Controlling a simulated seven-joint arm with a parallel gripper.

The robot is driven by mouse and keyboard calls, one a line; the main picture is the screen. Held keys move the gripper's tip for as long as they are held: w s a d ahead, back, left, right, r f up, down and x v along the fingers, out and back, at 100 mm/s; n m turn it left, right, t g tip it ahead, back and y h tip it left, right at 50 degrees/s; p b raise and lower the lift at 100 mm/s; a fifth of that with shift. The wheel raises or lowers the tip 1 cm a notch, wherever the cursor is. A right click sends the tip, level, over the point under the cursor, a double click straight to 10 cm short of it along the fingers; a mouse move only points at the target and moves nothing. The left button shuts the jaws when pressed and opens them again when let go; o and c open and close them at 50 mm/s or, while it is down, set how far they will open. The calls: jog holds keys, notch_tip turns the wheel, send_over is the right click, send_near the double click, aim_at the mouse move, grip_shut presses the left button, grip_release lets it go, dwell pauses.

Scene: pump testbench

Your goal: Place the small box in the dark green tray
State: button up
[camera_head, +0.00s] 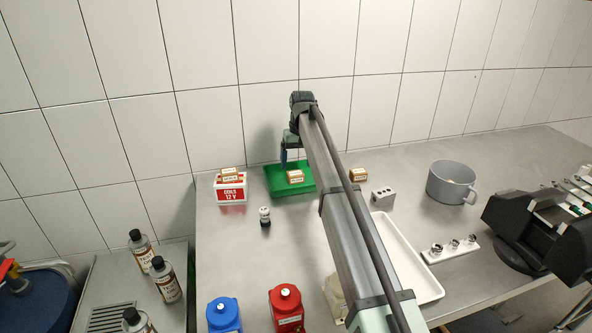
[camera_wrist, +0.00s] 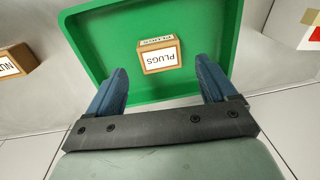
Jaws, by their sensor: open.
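A small brown box with a white "PLUGS" label (camera_wrist: 159,56) lies inside the green tray (camera_wrist: 105,62), on its floor. In the head view the box (camera_head: 295,177) sits in the right half of the tray (camera_head: 278,187), against the back wall side of the bench. My gripper (camera_wrist: 162,75) is open and empty, with its two blue fingers apart and pointing toward the box. In the head view my gripper (camera_head: 284,157) hangs above the tray, clear of the box. The arm hides part of the gripper there.
A similar box (camera_head: 358,175) stands right of the tray; its label in the wrist view (camera_wrist: 12,64) is partly cut off. A red-white "12 V" box (camera_head: 231,189) with small boxes on top stands left. A grey pot (camera_head: 452,183) and white tray (camera_head: 408,262) are to the right.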

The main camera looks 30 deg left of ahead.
aim_at(299, 173)
notch_tip(299, 173, up, 8)
jog(key=shift+w+d+f, duration=0.2)
jog(key=shift+f, duration=0.05)
